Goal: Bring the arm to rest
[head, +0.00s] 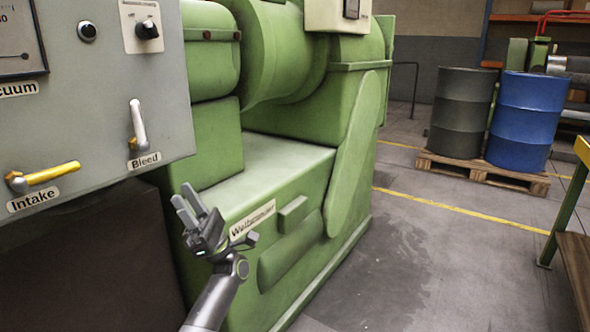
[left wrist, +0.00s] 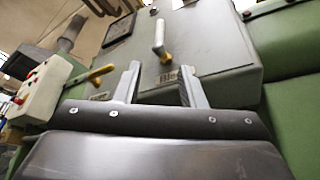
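My left gripper (head: 192,204) is in front of the green extruder (head: 275,160), below the grey control panel (head: 95,90). Its two fingers point up and are spread apart with nothing between them. In the left wrist view the fingers (left wrist: 158,88) are also apart, with the panel behind them. The bleed lever (head: 138,124) has a white handle pointing up; it also shows in the left wrist view (left wrist: 160,40). The intake lever (head: 45,175) has a yellow handle lying nearly level. The gripper is apart from both levers. My right gripper is not in view.
A black knob (head: 147,29) and a dark button (head: 87,31) sit on the panel. A dark drum (head: 461,115) and a blue drum (head: 528,120) stand on a pallet (head: 478,174) at the back right. The floor (head: 430,265) right of the extruder is clear.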

